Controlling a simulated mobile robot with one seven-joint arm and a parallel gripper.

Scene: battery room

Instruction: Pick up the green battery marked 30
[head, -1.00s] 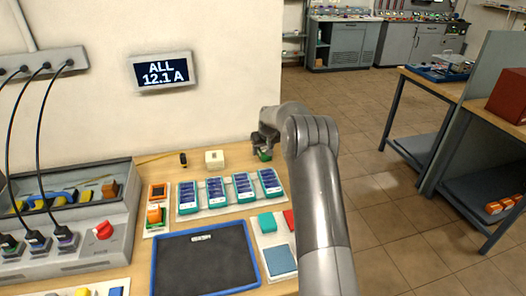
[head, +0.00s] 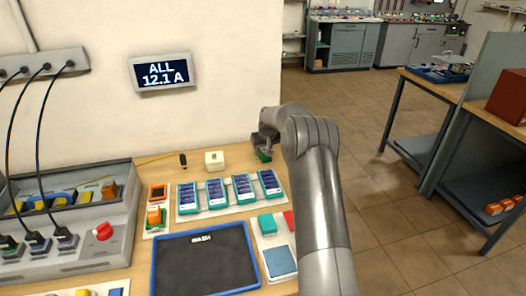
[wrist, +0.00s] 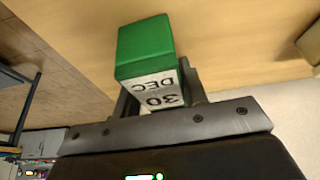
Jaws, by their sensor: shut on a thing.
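The green battery (wrist: 146,45) fills the upper middle of the wrist view, with a white label reading "30 DEC" upside down. My gripper (wrist: 158,92) is shut on it, one finger on each side of the labelled part. In the head view the green battery (head: 264,156) is a small patch below my gripper (head: 266,146), at the back right of the bench. My arm hides part of the bench there. I cannot tell whether the battery touches the bench top.
Several teal-framed battery packs (head: 216,192) stand in a row left of my arm. A blue-rimmed dark tray (head: 205,262) lies in front of them. A cream block (head: 214,160) stands at the back. A charger with a red knob (head: 103,231) is at left.

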